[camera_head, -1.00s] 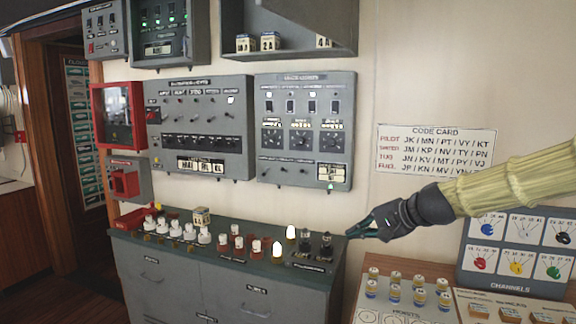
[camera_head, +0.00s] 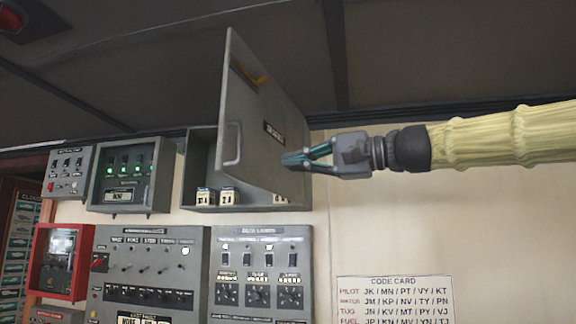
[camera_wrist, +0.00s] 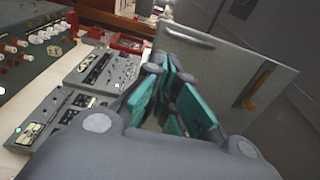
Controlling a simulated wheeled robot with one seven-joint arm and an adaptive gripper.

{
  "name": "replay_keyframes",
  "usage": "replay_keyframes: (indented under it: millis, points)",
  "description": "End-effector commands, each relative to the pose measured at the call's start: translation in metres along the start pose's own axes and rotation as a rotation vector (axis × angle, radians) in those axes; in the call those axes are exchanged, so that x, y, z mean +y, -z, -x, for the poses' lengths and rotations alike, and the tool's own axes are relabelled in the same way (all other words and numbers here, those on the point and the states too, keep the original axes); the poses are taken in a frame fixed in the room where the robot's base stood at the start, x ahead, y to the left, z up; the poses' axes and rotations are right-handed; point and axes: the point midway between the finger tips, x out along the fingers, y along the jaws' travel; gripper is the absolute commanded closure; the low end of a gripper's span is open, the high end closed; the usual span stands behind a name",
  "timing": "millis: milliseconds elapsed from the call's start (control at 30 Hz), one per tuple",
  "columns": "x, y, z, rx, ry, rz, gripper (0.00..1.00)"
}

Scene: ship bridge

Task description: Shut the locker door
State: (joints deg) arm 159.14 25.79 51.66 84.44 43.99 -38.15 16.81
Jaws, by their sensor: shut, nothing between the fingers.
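The locker (camera_head: 190,177) is a grey open box high on the wall in the head view. Its grey door (camera_head: 262,130) stands open, swung out towards me, hinged on the right side. The door has a handle (camera_head: 233,145) at its left edge, a dark label and a yellow item near the top. My gripper (camera_head: 290,160) is shut and empty, with its teal fingertips at the door's right side; I cannot tell if they touch it. In the wrist view the door (camera_wrist: 225,70) fills the upper right, beyond the teal fingers (camera_wrist: 168,75).
Small labelled boxes (camera_head: 228,196) stand inside the locker. Grey switch panels (camera_head: 122,178) hang to its left and more sit below. A red box (camera_head: 62,262) is at the lower left. The wall right of the locker is bare above the code card (camera_head: 395,299).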

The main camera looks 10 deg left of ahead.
Motion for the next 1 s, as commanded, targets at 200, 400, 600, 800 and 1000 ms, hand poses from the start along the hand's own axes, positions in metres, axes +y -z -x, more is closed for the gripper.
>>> replay_keyframes:
  millis: [200,400,600,800,1000]
  points:
    - [-0.001,0.001,-0.037,0.0,-0.003,-0.002,1.0]
    - [-0.002,0.001,-0.07,0.0,-0.002,-0.001,1.0]
    - [-0.001,0.001,-0.1,0.001,-0.003,0.0,1.0]
    - [0.0,0.001,-0.117,0.002,-0.002,-0.001,1.0]
    - [0.001,0.002,-0.121,0.003,-0.001,0.001,1.0]
